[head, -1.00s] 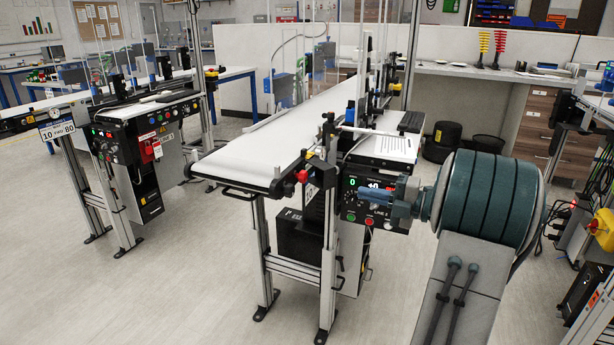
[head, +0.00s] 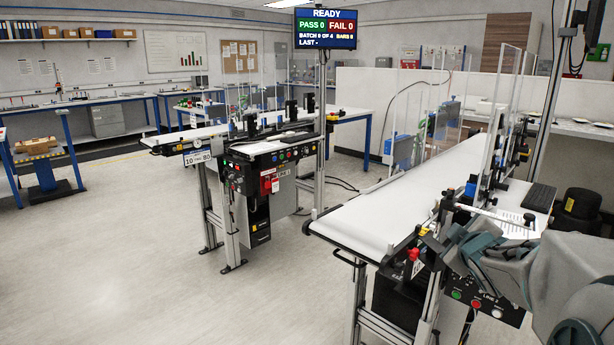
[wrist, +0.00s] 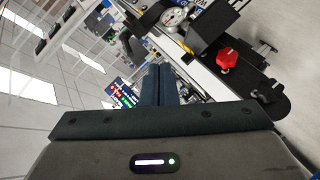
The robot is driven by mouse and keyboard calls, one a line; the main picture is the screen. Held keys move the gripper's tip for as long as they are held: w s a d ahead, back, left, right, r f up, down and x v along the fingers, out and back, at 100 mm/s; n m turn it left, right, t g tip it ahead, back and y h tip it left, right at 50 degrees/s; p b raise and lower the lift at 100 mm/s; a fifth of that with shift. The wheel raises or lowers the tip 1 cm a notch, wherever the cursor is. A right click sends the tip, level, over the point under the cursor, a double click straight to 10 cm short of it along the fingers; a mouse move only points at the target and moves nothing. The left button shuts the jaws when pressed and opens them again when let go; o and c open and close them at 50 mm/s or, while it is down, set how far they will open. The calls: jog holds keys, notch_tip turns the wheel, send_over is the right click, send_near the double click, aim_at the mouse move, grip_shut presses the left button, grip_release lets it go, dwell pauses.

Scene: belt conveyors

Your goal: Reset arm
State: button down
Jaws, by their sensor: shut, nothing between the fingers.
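My gripper (wrist: 158,85) shows in the wrist view with its two dark fingers together and nothing between them. In the head view my arm comes in from the lower right, and its teal-and-grey end is in front of the near line's control panel (head: 483,303) and partly hides it. No held object shows. I cannot tell from these views whether the arm touches the conveyor frame.
The near conveyor belt (head: 375,217) runs back to the right, with clear guards beside it. A red knob (wrist: 227,58) and a dial gauge (wrist: 174,17) show in the wrist view. A second line (head: 262,155) stands left under a READY screen (head: 326,28). Floor at left is clear.

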jog(key=s+a+f+m+g+y+p, duration=0.1)
jog(key=s+a+m+g+p, duration=0.1)
jog(key=s+a, duration=0.3)
jog(key=s+a+f+m+g+y+p, duration=0.1)
jog(key=s+a+m+g, duration=0.3)
jog(key=s, duration=0.8)
jog(key=s+a+f+m+g+p, duration=0.3)
jog(key=s+a+g, duration=0.2)
jog(key=s+a, duration=0.3)
jog(key=shift+s+y+p, duration=0.3)
jog(key=shift+y, duration=0.1)
